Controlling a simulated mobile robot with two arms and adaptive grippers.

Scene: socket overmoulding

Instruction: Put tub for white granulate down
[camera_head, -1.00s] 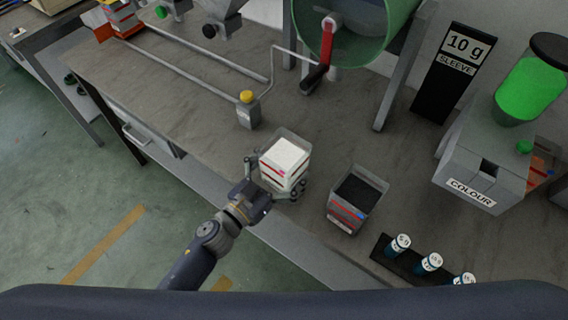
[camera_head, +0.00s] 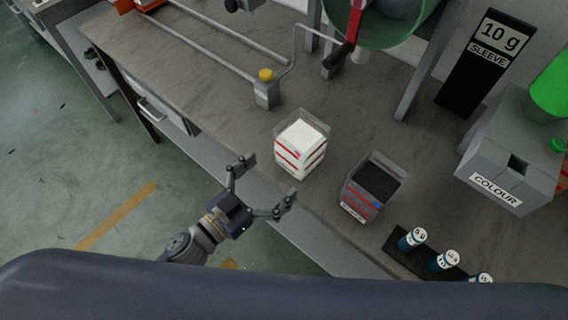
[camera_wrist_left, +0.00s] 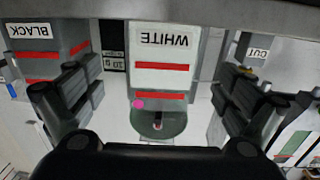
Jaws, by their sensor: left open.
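The tub for white granulate (camera_head: 300,147) stands upright on the bench, a clear-walled tub with white contents and red stripes. In the left wrist view its WHITE label (camera_wrist_left: 163,42) shows upside down, straight ahead between the fingers. My left gripper (camera_head: 262,184) is open and empty, apart from the tub, in front of it near the bench's front edge. The left wrist view also shows both fingers (camera_wrist_left: 160,105) spread wide. My right gripper is not in view.
A tub of black granulate (camera_head: 372,187) stands just right of the white one. A rack of small bottles (camera_head: 427,259) lies farther right, near the front edge. A yellow-capped post (camera_head: 266,88) stands behind. The COLOUR machine (camera_head: 508,165) is at right. Bench left of the tub is clear.

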